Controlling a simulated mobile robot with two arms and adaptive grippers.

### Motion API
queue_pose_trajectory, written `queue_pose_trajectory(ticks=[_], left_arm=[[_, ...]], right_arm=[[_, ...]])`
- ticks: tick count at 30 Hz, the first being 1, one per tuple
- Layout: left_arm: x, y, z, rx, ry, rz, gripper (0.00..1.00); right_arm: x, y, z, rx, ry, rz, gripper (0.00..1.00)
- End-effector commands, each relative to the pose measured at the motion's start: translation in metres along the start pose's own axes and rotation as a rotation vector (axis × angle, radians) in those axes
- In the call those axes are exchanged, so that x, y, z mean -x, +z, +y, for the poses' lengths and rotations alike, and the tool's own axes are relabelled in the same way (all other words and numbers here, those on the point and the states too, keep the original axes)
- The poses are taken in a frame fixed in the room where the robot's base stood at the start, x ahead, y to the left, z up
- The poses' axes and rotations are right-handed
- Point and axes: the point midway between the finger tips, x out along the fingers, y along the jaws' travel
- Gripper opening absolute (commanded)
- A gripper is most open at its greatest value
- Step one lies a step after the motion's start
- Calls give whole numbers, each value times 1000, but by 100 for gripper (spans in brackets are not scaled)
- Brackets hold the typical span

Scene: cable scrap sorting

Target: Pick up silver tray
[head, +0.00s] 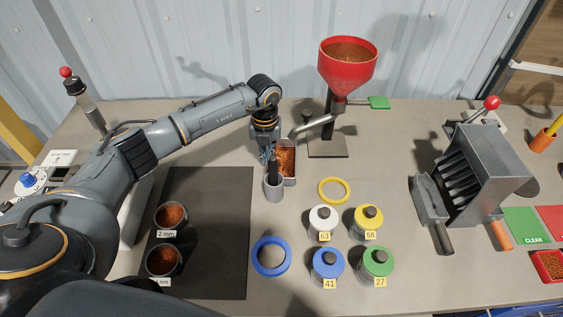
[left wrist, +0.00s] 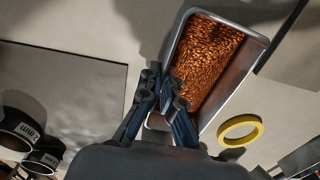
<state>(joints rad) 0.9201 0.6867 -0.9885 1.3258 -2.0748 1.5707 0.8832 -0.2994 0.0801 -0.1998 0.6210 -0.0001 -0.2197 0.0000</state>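The silver tray (head: 294,172) holds copper granules and stands near the middle of the table, below the spout of the red hopper. In the left wrist view the tray (left wrist: 233,109) fills the upper middle, its near corner partly hidden by my fingers. My left gripper (head: 266,153) reaches down at its left side. In the left wrist view my left gripper (left wrist: 163,74) has its fingertips close together, one on each side of the tray's left wall, and looks shut on it. The tray seems to rest on the table. My right gripper is not in view.
The red hopper (head: 347,66) stands behind the tray. A yellow ring (head: 334,180), blue ring (head: 256,263) and several numbered weights are nearer. A dark mat (head: 215,235) with two sieve cups lies left; a metal splitter (head: 490,165) stands right.

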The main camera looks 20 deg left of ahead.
Motion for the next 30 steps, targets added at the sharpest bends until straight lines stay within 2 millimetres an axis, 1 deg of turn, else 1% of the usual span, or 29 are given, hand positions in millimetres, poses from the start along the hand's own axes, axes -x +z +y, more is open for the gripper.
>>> queue_pose_trajectory(ticks=[14, 19, 23, 24, 25, 30], left_arm=[[3, 1, 0, 1, -2, -2, 0], [14, 1, 0, 0, -4, -4, 0], [31, 2, -1, -1, -4, -6, 0], [37, 2, 1, 1, -3, -6, 0], [33, 0, 11, 4, 1, -2, 0], [33, -2, 46, 5, 2, -2, 0]], right_arm=[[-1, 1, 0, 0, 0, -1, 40], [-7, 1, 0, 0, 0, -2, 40], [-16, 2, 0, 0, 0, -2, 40], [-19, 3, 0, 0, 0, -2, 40], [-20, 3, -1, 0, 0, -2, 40], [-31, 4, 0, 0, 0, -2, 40]])
